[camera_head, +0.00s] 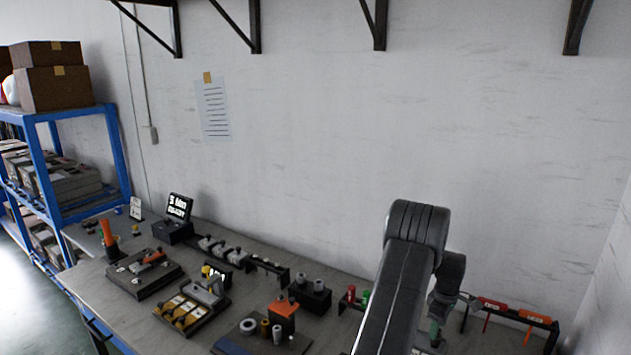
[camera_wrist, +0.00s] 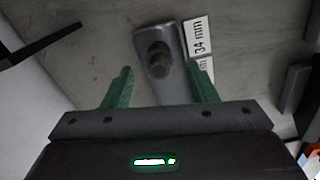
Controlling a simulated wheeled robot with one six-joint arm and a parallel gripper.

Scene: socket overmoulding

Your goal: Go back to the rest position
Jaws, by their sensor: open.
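My gripper (camera_wrist: 160,90) is open in the wrist view, its two green fingers spread apart. Between and beyond the fingers is a grey metal part (camera_wrist: 172,85) with a dark round stud on top. I cannot tell whether the fingers touch it. A white label reading 34 mm (camera_wrist: 198,36) lies beside it, with a second label partly hidden by the right finger.
The workbench (camera_head: 95,275) carries a dark fixture (camera_head: 143,279), a yellow-slotted tray (camera_head: 180,315), an orange-topped block (camera_head: 283,310) and a small display (camera_head: 178,208). A rack with red and orange tools (camera_head: 515,313) stands right of my arm. A blue shelf (camera_head: 118,150) is at left; wall brackets hang above.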

